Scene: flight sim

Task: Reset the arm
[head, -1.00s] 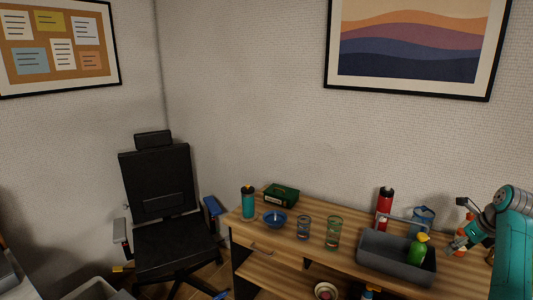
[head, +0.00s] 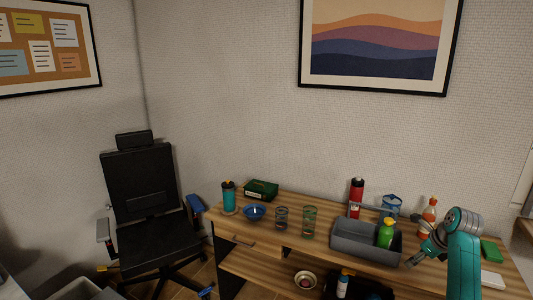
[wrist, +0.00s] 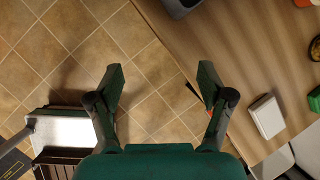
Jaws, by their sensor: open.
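My teal arm (head: 463,240) shows at the lower right of the head view, in front of the desk. My gripper (head: 410,262) hangs low there, near the right end of the grey bin; its fingers are small in that view. In the wrist view my gripper (wrist: 160,72) is open, with its two dark fingers wide apart. Nothing is between the fingers but tiled floor and the desk's edge below.
The wooden desk (head: 300,258) holds a grey bin (head: 350,240) with a green bottle (head: 386,234), a red bottle (head: 356,192), glasses, a blue bowl (head: 254,212) and a teal bottle (head: 229,196). A black office chair (head: 145,205) stands left. Tiled floor (wrist: 70,45) lies beside the desk.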

